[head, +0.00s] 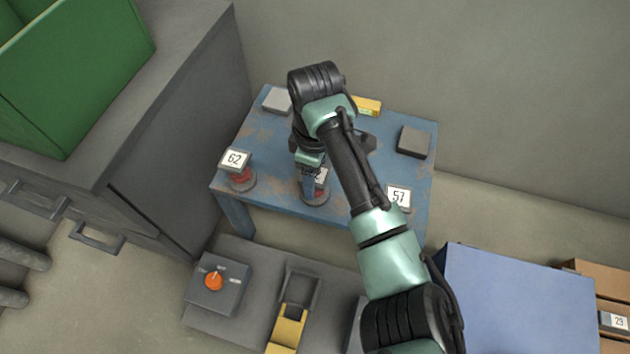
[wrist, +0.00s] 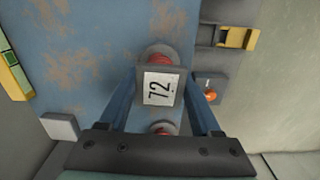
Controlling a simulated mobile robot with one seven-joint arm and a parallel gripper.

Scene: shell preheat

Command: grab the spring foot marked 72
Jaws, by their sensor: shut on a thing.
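The spring foot marked 72 (wrist: 160,87) shows in the wrist view with a pale label, a grey top block and a red part on a round grey base. It stands on the worn blue table (wrist: 90,50). My gripper (wrist: 161,76) has its two blue fingers on either side of the top block, shut on it. In the head view the foot (head: 317,197) is partly hidden behind my gripper (head: 312,180) and its label cannot be read there. A foot marked 62 (head: 236,160) stands to the left, and one marked 57 (head: 398,196) to the right, partly behind my arm.
Grey blocks (head: 414,142) and a yellow item (head: 367,105) lie towards the table's back. Below the table are a grey box with an orange knob (head: 214,281) and a yellow-and-grey fixture (head: 287,330). A grey cabinet with a green bin (head: 75,75) is at left, a blue box (head: 525,300) at right.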

